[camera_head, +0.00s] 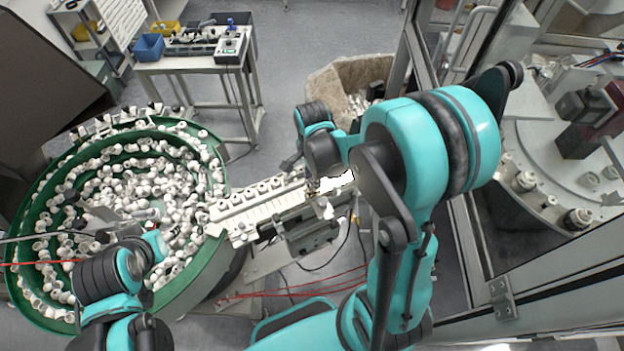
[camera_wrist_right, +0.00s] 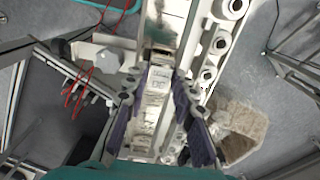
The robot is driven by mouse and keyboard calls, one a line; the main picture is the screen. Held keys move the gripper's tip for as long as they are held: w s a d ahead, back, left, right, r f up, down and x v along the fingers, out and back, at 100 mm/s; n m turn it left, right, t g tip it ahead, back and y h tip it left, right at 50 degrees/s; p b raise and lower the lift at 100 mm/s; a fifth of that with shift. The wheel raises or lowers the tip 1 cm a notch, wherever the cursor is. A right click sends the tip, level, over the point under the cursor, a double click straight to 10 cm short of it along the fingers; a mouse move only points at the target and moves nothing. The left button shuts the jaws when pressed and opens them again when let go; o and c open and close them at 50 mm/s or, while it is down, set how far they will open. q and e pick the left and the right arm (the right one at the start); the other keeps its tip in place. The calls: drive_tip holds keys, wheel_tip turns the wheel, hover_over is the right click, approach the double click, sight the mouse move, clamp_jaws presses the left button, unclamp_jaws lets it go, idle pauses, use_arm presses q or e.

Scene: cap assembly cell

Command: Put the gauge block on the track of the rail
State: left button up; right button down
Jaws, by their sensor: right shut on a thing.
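The rail (camera_head: 262,207) is a pale bar running from the green bowl towards the middle of the head view, with a row of white caps along its far side. In the right wrist view the rail (camera_wrist_right: 168,22) runs upward from between my fingers. My right gripper (camera_wrist_right: 158,92) is shut on the gauge block (camera_wrist_right: 157,84), a small pale block with dark markings, over the rail's line. Whether the block touches the track cannot be told. In the head view my right arm largely hides its gripper (camera_head: 318,187). My left gripper (camera_head: 135,214) is over the bowl; its fingers are unclear.
A green feeder bowl (camera_head: 183,268) full of white caps stands at the left. A workbench with a blue bin (camera_head: 149,47) is at the back. A cardboard box (camera_head: 345,82) stands beyond the rail. A metal-framed machine (camera_head: 545,190) closes off the right side.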

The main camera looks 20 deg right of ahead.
drive_tip(key=shift+w+f, duration=0.1)
drive_tip(key=shift+f, duration=0.5)
drive_tip(key=shift+f+b, duration=0.15)
drive_tip(key=shift+b, duration=0.15)
drive_tip(key=c, duration=1.3)
unclamp_jaws()
drive_tip(key=shift+o, duration=0.2)
